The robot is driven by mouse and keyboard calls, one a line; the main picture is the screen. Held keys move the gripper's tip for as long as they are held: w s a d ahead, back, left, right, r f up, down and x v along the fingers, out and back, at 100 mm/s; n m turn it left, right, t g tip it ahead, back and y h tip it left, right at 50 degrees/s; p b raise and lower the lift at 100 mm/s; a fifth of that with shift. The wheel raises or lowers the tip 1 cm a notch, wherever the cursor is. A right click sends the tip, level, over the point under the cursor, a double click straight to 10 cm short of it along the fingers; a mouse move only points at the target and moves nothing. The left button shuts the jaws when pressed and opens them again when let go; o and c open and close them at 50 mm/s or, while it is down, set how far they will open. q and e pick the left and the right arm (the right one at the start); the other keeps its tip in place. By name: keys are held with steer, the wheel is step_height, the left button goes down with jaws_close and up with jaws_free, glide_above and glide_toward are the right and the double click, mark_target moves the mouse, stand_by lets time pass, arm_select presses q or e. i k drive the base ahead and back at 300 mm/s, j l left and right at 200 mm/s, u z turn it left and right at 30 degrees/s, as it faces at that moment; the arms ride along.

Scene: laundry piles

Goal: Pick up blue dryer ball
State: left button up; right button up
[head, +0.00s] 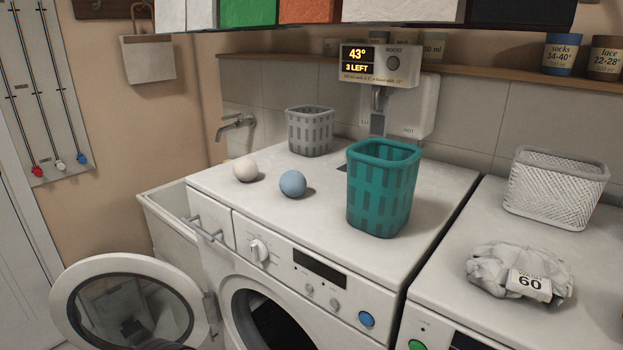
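The blue dryer ball (293,183) sits on top of the left white machine (300,220), near its front edge. A white dryer ball (246,169) lies to its left and slightly behind, apart from it. A teal basket (382,190) stands to the right of the blue ball, with a gap between them.
A grey basket (311,131) stands behind the balls. A white basket (556,188) and a grey cloth bundle labelled 60 (520,270) are on the right machine. The round door (122,303) hangs open at lower left. A display unit (380,66) is on the wall, under an overhead shelf.

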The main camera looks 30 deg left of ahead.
mark_target(292, 184)
steer(key=u, duration=1.1)
steer(key=k, duration=0.45)
steer(key=i+j+z, duration=0.2)
steer(key=j+z, duration=0.2)
steer(key=j, duration=0.15)
steer(key=i+j+z, duration=0.2)
steer(key=k+j, duration=0.1)
